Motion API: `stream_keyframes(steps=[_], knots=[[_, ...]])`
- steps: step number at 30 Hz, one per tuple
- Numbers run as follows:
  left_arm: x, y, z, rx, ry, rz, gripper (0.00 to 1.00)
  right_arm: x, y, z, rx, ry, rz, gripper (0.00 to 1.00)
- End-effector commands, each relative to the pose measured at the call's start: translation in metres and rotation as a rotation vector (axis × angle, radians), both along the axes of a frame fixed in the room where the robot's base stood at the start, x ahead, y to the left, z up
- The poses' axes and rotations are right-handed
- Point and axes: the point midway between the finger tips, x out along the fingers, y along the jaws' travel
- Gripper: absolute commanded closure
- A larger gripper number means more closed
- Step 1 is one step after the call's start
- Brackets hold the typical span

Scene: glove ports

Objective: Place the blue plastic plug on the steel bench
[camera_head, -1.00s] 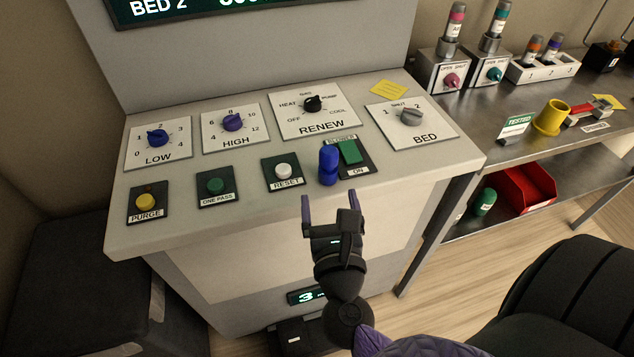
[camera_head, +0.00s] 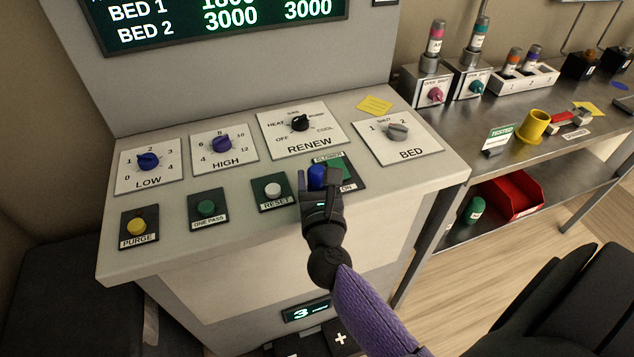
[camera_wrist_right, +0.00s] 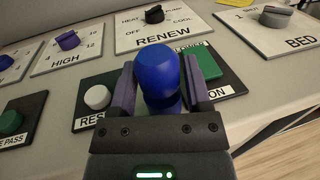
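The blue plastic plug (camera_head: 317,177) stands upright on the front of the console, beside the green BLOWER ON switch. It also shows in the right wrist view (camera_wrist_right: 158,75), with a rounded top and a narrower lower part. My right gripper (camera_head: 318,180) is around it, one finger on each side. In the right wrist view the fingers (camera_wrist_right: 160,85) look open, with small gaps beside the plug's lower part. The steel bench (camera_head: 468,132) is at the right, its top partly bare. My left gripper is not in view.
The sloping console panel (camera_head: 240,188) carries knobs and push buttons close around the plug. A red bin (camera_head: 512,192) is on the lower shelf.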

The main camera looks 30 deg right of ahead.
Motion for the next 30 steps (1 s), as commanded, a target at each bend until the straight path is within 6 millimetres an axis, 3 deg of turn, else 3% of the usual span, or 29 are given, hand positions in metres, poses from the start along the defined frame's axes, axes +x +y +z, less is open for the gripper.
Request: stream_keyframes(steps=[1, 8, 17, 25, 28, 30], knots=[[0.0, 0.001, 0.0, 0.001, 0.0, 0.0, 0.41, 0.0, 0.0, 0.0, 0.0, 0.0, 0.0, 0.5], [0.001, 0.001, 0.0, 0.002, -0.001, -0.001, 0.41, 0.0, 0.0, 0.0, 0.0, 0.0, 0.0, 0.99], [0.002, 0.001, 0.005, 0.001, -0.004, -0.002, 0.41, 0.0, 0.0, 0.007, 0.0, -0.001, 0.0, 1.0], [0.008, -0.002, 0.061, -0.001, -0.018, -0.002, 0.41, 0.0, 0.0, 0.082, 0.001, -0.005, 0.0, 1.0], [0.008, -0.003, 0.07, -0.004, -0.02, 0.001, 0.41, -0.001, 0.001, 0.096, -0.001, -0.004, 0.006, 1.0], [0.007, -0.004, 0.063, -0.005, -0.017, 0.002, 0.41, -0.005, 0.007, 0.097, -0.004, -0.003, 0.037, 1.0]])
